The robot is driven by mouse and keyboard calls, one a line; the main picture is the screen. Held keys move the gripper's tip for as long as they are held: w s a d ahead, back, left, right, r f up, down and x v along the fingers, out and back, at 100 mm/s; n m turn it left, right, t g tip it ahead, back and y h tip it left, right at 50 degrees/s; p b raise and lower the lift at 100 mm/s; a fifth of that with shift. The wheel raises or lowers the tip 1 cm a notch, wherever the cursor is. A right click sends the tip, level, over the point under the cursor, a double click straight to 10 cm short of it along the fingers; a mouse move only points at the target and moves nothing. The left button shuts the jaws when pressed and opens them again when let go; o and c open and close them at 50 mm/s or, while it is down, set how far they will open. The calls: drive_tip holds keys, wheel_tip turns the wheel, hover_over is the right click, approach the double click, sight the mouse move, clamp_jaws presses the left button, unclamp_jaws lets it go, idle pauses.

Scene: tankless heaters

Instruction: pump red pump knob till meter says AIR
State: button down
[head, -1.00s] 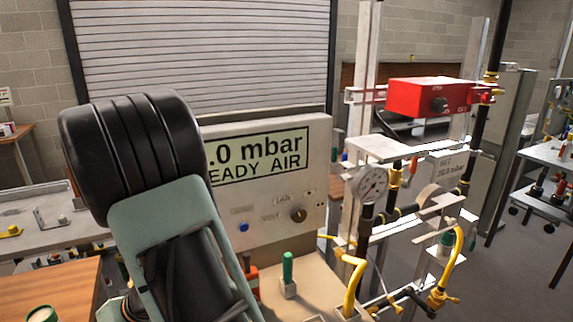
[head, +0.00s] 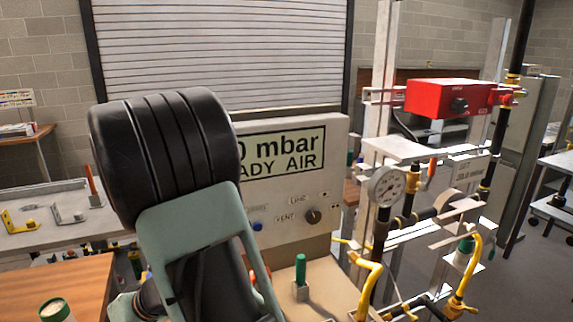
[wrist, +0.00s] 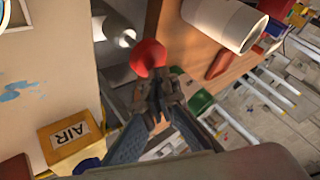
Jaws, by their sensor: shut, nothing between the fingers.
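The round red pump knob (wrist: 148,57) shows in the wrist view, on the end of a pale shaft with a white collar. My gripper (wrist: 153,88) is shut and empty, its tips just below the knob in the picture; I cannot tell whether they touch it. In the head view my arm hides the gripper and most of the pump area. The meter (head: 283,155) is a light panel with a screen; the visible part reads "0 mbar" and "ADY AIR", its left end hidden behind my arm.
A yellow box labelled AIR (wrist: 72,132) and a white cylinder (wrist: 225,22) flank the gripper in the wrist view. A green-topped post (head: 300,272) stands before the meter. A pipe rig with a round gauge (head: 386,186) and red box (head: 440,97) stands right.

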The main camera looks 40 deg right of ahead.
drive_tip(key=shift+r, duration=0.15)
drive_tip(key=shift+r+p, duration=1.2)
drive_tip(key=shift+r, duration=1.8)
